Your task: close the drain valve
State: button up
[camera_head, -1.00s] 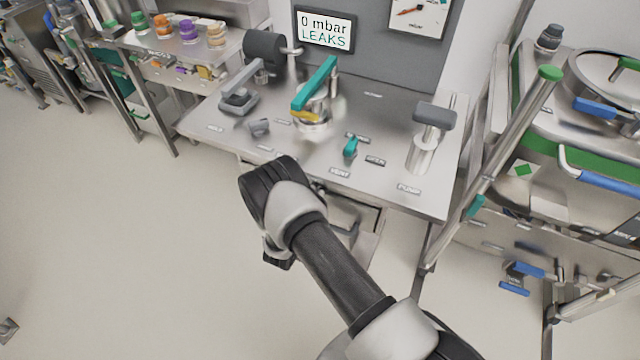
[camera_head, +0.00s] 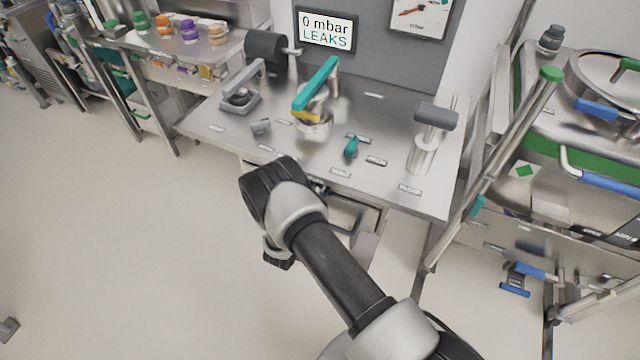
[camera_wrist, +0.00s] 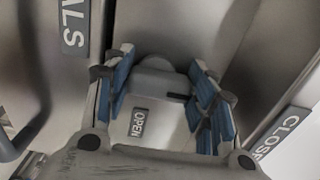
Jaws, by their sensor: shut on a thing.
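In the wrist view, my gripper (camera_wrist: 161,68) has its blue-padded fingers on both sides of a grey, rounded valve handle (camera_wrist: 155,84), and it is shut on it. An OPEN label (camera_wrist: 139,122) shows just below the handle, between the fingers. A CLOSE label (camera_wrist: 280,135), partly cut off, lies to the right, beyond the right finger. The handle looks to be the drain valve's; its stem and body are hidden. In the head view, my dark wrist and arm cover the fingers and the handle at the front of the steel table (camera_head: 215,128).
On the table stand a teal-handled lever (camera_head: 315,83), a small teal valve (camera_head: 351,148), a grey-handled post (camera_head: 423,150) and a grey clamp (camera_head: 241,97). A display (camera_head: 325,30) reads 0 mbar LEAKS. A rail (camera_head: 497,160) rises at right.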

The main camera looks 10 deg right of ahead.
jog(key=o, duration=1.1)
jog(key=v, duration=1.2)
